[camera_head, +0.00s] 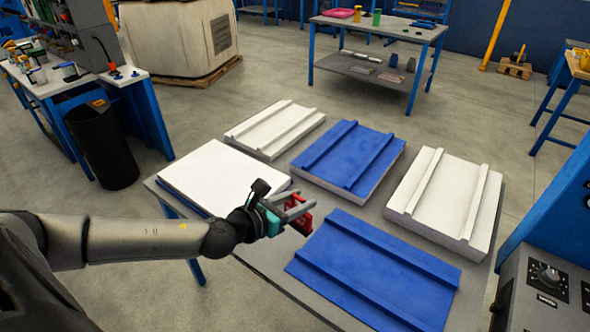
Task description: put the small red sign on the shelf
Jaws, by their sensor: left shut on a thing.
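My left gripper (297,208) reaches in from the left over the near table and is shut on the small red sign (303,222). The fingers partly cover the sign, and its face cannot be read. The sign is held above the table, between the flat white panel and the near blue panel. A blue-legged table with a lower shelf (350,68) stands at the back. Which shelf the task means cannot be told. My right gripper is not in view.
The near table (264,265) carries a flat white panel (212,176), ridged white panels (446,198) and blue panels (347,157). A control box (545,285) stands at the right. A black bin (103,145) stands at the left. Open floor lies behind the panels.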

